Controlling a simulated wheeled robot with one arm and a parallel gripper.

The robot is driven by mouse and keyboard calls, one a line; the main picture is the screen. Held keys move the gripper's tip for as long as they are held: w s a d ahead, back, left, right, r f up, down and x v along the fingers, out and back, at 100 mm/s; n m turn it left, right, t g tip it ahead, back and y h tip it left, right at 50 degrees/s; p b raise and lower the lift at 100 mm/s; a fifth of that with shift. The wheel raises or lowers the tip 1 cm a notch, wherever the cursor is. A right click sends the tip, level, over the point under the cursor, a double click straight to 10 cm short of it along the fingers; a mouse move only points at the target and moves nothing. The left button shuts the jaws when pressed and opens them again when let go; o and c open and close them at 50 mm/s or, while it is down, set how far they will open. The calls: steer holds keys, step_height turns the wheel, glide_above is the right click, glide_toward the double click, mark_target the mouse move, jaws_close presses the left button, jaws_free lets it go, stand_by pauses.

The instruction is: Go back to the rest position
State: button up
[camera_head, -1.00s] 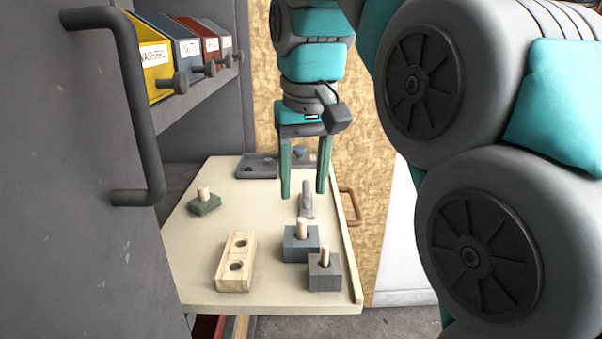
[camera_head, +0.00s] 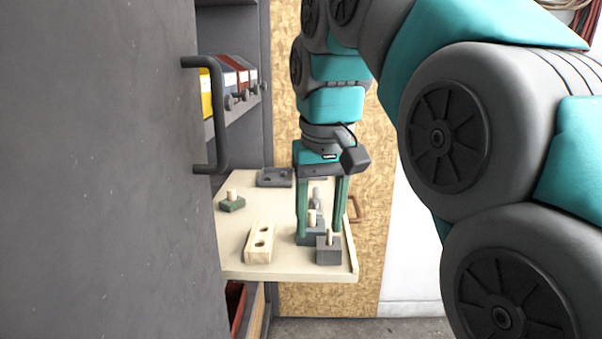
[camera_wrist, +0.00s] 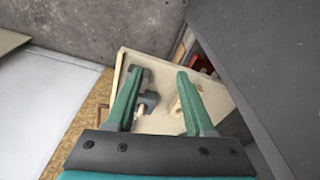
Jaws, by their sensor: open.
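My gripper (camera_head: 322,232) has its two green fingers apart with nothing between them. In the head view it hangs pointing down over the right part of the cream tray board (camera_head: 235,262). Its fingers overlap the blue-grey block with a wooden peg (camera_head: 310,233) in the picture; a gap in height cannot be judged there. In the wrist view the fingers (camera_wrist: 158,84) are spread, with the board (camera_wrist: 160,118) below and beyond them.
A grey block with a peg (camera_head: 328,253), a two-hole wooden block (camera_head: 259,243) and a green block with a peg (camera_head: 232,203) stand on the board. A grey cabinet door with a black handle (camera_head: 218,115) fills the left. Coloured bins (camera_head: 240,75) sit on a shelf.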

steer(key=s+d+f+m+g, duration=0.1)
steer(key=s+d+f, duration=0.3)
steer(key=s+f, duration=0.3)
steer(key=s+d+f+g, duration=0.1)
steer(key=s+d+f, duration=0.3)
steer(key=s+f, duration=0.4)
steer(key=s+d+f+m+g, duration=0.1)
steer(key=s+d+f, duration=0.3)
steer(key=s+f, duration=0.4)
step_height(320, 180, down, 5)
steer(key=shift+s+f+m, duration=0.1)
steer(key=shift+s+m, duration=0.1)
steer(key=shift+m, duration=0.1)
steer(key=shift+d, duration=0.1)
